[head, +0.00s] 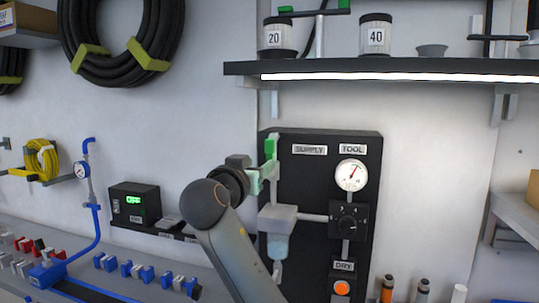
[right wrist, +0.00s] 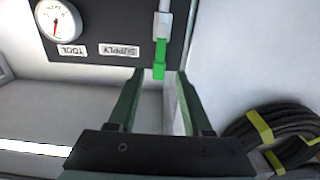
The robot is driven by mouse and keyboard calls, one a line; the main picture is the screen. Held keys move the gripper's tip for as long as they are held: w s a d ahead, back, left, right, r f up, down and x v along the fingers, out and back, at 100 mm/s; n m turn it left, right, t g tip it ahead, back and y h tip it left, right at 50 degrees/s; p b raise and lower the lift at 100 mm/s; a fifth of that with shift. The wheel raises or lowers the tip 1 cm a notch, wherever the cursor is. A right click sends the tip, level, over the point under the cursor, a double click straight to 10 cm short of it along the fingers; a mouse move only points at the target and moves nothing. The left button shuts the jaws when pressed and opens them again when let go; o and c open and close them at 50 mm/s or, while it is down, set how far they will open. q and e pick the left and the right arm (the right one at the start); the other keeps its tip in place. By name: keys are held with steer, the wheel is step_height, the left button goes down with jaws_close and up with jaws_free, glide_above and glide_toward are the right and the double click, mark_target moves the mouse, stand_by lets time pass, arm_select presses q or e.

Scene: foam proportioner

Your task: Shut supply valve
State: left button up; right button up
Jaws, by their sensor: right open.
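The supply valve's green handle (head: 271,147) stands upright at the left edge of the black panel (head: 315,175), beside the SUPPLY label (head: 310,150). My right gripper (head: 268,174) comes in from below left and is just under the green handle in the picture. In the right wrist view, which is upside down, the handle (right wrist: 159,60) appears between the tips of my open right gripper (right wrist: 158,75), with a gap on both sides. Nothing is held. My left gripper is not in view.
A gauge (head: 351,175), a black knob (head: 348,220) and an orange button (head: 342,287) are on the panel to the right. A shelf (head: 400,70) with jars is above. A coiled black hose (head: 122,40) hangs at upper left.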

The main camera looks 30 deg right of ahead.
mark_target(269, 157)
steer(key=p+x, duration=0.2)
steer(key=x, duration=0.7)
steer(key=shift+w+d, duration=0.1)
steer(key=shift+c, duration=0.3)
jaws_close()
steer(key=shift+f, duration=0.1)
stand_by(0.7)
